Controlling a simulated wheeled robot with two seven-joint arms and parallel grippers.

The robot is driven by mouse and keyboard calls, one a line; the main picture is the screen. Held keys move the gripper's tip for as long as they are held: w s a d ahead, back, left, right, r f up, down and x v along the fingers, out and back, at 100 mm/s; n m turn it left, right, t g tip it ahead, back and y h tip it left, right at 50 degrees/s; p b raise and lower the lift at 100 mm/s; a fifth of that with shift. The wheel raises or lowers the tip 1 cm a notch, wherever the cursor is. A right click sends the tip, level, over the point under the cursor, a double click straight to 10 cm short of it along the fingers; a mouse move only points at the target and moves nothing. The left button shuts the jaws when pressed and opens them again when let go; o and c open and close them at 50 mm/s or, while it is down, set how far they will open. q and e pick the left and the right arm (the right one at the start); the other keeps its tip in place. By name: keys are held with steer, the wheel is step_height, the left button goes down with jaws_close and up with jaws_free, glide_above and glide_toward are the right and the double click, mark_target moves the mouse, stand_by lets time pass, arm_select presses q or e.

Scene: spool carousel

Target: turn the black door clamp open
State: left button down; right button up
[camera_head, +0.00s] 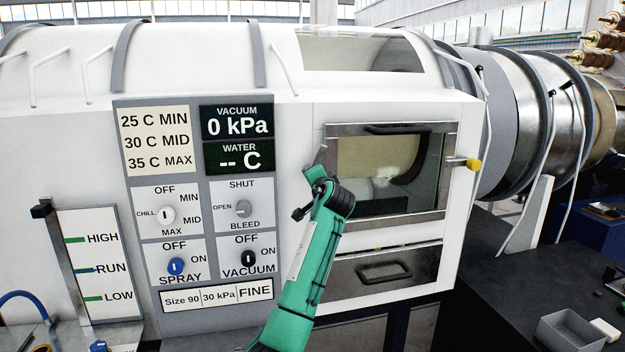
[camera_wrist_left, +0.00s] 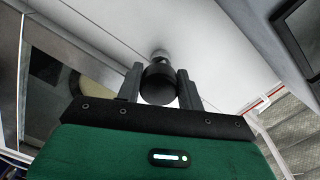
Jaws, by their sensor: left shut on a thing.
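The black door clamp (camera_wrist_left: 158,84) is a round dark knob on a short light stem on the white cabinet face, in the left wrist view. The two dark fingers of my left gripper (camera_wrist_left: 158,88) stand on either side of it and are shut on it. In the head view my green left arm comes up from below, and the left gripper (camera_head: 317,178) is at the left edge of the windowed door (camera_head: 385,216). There the dark wrist parts largely hide the clamp. The door looks closed. My right gripper is not in view.
A yellow knob (camera_head: 473,164) sticks out at the door's right side. A control panel (camera_head: 197,249) with dials is left of my arm. A drawer front (camera_head: 384,271) is below the door. A dark bench (camera_head: 500,320) with a grey tray (camera_head: 571,329) is at the lower right.

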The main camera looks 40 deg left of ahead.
arm_select(q)
steer(key=shift+r+n, duration=0.3)
steer(key=shift+r, duration=0.15)
stand_by(0.6)
steer(key=c, duration=1)
jaws_free()
steer(key=shift+w+d, duration=0.1)
steer(key=shift+w, duration=0.05)
steer(key=shift+o, duration=0.5)
steer(key=shift+w+f, duration=0.1)
steer(key=shift+f, duration=0.2)
steer(key=shift+b, duration=0.3)
steer(key=shift+s+d+f, duration=0.1)
steer(key=shift+s+d, duration=0.1)
steer(key=shift+s, duration=0.1)
steer(key=b+v, duration=0.3)
steer(key=v, duration=1)
steer(key=shift+d+b, duration=0.2)
steer(key=shift+b, duration=0.15)
